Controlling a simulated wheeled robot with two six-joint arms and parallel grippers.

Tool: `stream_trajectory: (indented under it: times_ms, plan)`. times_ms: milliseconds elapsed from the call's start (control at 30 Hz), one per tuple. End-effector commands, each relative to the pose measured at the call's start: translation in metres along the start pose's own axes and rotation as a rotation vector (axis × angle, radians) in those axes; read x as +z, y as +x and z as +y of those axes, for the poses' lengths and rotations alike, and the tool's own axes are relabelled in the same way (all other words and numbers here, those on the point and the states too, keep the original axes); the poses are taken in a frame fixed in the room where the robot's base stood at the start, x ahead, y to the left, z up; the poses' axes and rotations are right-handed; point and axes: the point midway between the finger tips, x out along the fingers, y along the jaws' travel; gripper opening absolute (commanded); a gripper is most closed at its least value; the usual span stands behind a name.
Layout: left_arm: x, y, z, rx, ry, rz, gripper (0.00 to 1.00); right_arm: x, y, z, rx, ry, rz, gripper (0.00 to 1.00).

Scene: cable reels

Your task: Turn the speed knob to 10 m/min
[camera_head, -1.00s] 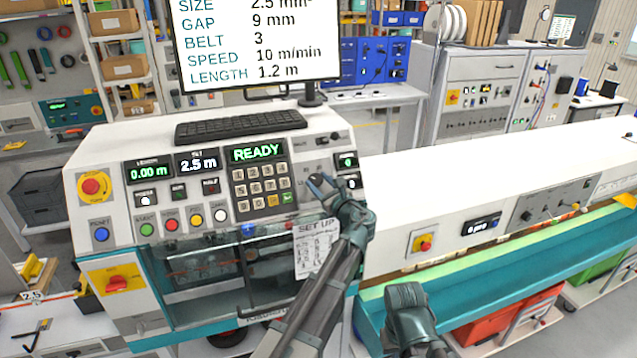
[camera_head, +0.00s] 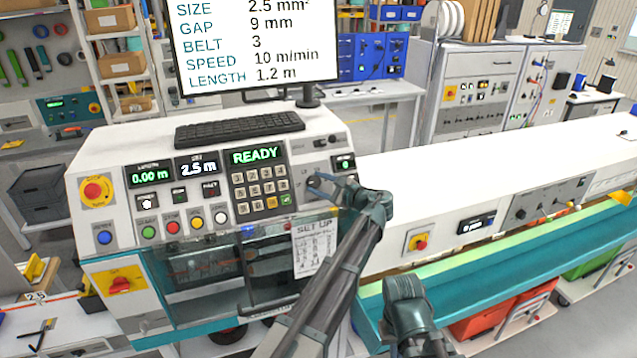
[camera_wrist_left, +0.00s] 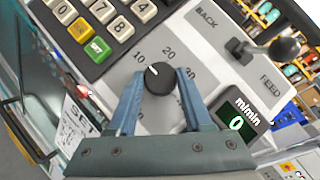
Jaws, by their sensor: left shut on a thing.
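The speed knob (camera_wrist_left: 160,79) is a round black dial with a white pointer line, on the machine's grey panel. In the head view the gripper largely hides the knob. A dark part of my other arm shows low down, without visible fingers.
The monitor (camera_head: 255,40) lists speed 10 m/min. The keypad (camera_head: 262,188) lies left of the knob, under a READY display (camera_head: 255,156). A feed/back lever (camera_wrist_left: 284,48) stands close to the knob. A set-up sheet (camera_head: 314,246) hangs below.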

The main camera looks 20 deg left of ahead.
Motion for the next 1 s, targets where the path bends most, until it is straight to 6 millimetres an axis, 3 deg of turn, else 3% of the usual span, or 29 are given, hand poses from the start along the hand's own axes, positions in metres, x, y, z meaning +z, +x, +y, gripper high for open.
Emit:
stream_trajectory:
  times_ms: [433,467,600,1000]
  plan:
    - [0.0,0.0002,-0.0008,0.003,-0.01,-0.001,0.0,0.0,-0.0007,0.0001,0.0,0.0,0.0,0.0]
    - [0.0,0.0002,-0.0008,0.003,-0.009,-0.001,0.52,0.0,-0.0007,0.0001,0.0,0.0,0.0,0.0]
    - [-0.0001,0.0002,-0.0006,0.004,-0.009,-0.001,0.77,0.0,-0.0007,0.0001,0.0,0.0,0.0,0.0]
    - [0.0007,-0.0003,0.0002,0.005,-0.008,-0.001,0.8,0.0001,-0.0011,0.0001,0.0,0.0,0.0,0.0]
